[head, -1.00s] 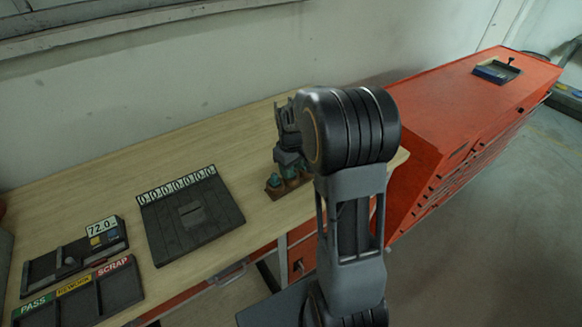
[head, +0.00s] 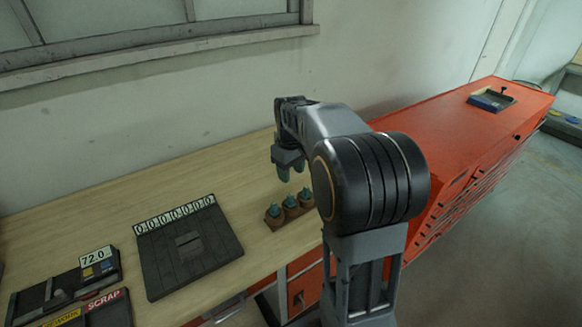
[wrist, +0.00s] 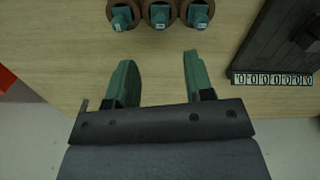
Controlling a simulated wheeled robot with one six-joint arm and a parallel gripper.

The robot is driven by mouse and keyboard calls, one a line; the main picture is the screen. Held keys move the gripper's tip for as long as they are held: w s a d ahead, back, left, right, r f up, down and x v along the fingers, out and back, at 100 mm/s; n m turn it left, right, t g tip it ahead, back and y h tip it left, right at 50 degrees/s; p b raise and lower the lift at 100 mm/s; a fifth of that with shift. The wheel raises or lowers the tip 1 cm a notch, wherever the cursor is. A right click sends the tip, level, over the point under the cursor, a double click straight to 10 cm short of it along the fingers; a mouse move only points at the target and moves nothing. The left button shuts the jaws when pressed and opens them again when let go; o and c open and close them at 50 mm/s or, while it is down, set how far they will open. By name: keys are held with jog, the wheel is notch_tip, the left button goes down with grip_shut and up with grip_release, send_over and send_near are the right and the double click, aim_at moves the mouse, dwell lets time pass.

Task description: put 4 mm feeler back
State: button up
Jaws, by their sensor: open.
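My gripper (head: 290,172) hangs above and behind the holder in the head view. In the wrist view its two green fingers (wrist: 155,80) are apart, with only bare bench between them. The gripper is empty and clear of the feelers.
A dark board with a row of zero counters (head: 188,250) lies left of the holder. A 72.0 display unit (head: 97,262) and sorting trays (head: 85,316) lie farther left. A red cabinet (head: 440,140) with a small tray (head: 492,99) stands right. Bench behind the board is bare.

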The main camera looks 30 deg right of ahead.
jog(key=s+a+m+t, duration=0.1)
jog(key=s+a, duration=0.3)
jog(key=s, duration=0.4)
jog(key=s+a+r+m+t, duration=0.1)
jog(key=s+a+m+t, duration=0.1)
jog(key=s+a, duration=0.3)
jog(key=s+t, duration=0.1)
jog(key=s, duration=0.2)
jog(key=shift+a+m+t, duration=0.2)
jog(key=shift+m+t, duration=0.1)
